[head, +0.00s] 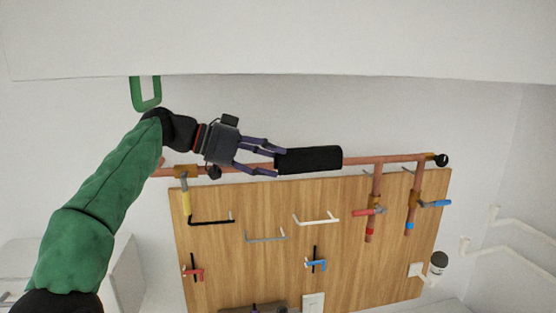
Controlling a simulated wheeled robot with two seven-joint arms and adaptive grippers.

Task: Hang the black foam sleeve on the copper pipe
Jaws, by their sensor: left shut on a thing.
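The black foam sleeve (309,160) is a short dark cylinder, roughly level in the head view. My left gripper (276,161) is shut on its left end, with one finger above and one below. The copper pipe (390,159) runs level along the top of the wooden board. The sleeve lines up with the pipe and covers a stretch of it. I cannot tell whether the sleeve is around the pipe or only in front of it.
Two copper branches with a red-handled valve (368,212) and a blue-handled valve (434,203) drop from the pipe at right. The wooden board (260,275) carries several hooks. A green loop (146,106) hangs upper left. White pipes (510,250) are at far right.

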